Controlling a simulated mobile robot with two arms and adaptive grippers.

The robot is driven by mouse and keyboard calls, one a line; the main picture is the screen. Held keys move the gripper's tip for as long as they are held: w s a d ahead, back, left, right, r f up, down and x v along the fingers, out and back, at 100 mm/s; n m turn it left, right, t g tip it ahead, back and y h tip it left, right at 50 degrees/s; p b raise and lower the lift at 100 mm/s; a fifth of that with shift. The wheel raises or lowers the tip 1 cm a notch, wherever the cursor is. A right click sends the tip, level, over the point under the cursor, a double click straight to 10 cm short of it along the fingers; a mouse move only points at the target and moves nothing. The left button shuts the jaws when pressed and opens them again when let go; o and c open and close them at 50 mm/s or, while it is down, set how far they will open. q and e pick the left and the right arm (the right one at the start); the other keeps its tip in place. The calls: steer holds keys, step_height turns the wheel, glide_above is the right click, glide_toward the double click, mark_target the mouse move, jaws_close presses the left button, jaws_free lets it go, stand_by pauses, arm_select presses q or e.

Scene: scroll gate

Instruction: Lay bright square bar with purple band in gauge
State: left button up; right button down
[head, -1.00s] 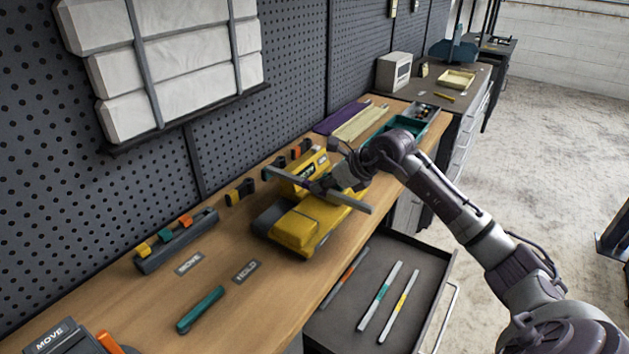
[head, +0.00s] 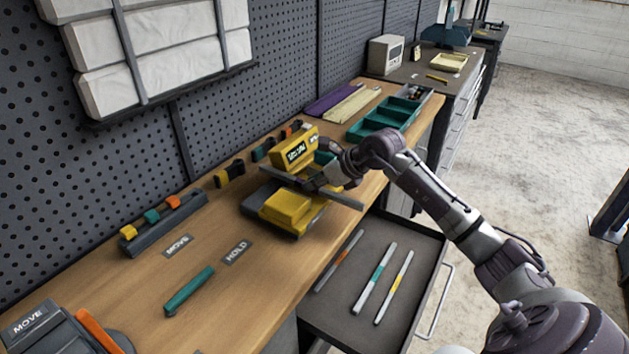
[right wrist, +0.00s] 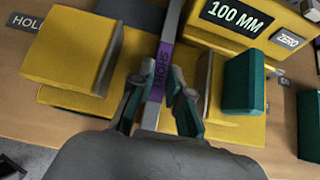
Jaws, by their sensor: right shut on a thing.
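My right gripper (head: 318,183) is shut on a bright square bar (head: 345,200) at the gauge. In the right wrist view the fingers (right wrist: 160,100) straddle the bar's purple band (right wrist: 161,72), which bears dark lettering. The yellow gauge (head: 285,207) stands on the bench. The bar runs lengthwise between its yellow block (right wrist: 70,45) on the left and its jaw on the right. Whether the bar touches the gauge bed I cannot tell. The gauge display (right wrist: 236,16) reads 100 MM. My left gripper is not in view.
An open drawer (head: 335,312) holds bars with orange, teal and yellow bands. A teal bar-shaped piece (head: 189,291) lies on the bench near the MOVE and HOLD labels. A dark rack (head: 165,224) stands by the pegboard. Teal trays (head: 378,120) stand beyond the gauge.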

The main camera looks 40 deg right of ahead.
steer(key=shift+f+b, duration=0.2)
steer(key=shift+b, duration=0.1)
stand_by(0.5)
steer(key=c, duration=1.1)
jaws_free()
steer(key=shift+o, duration=0.2)
steer(key=shift+f, duration=0.15)
steer(key=shift+s, duration=0.1)
steer(key=v, duration=1.2)
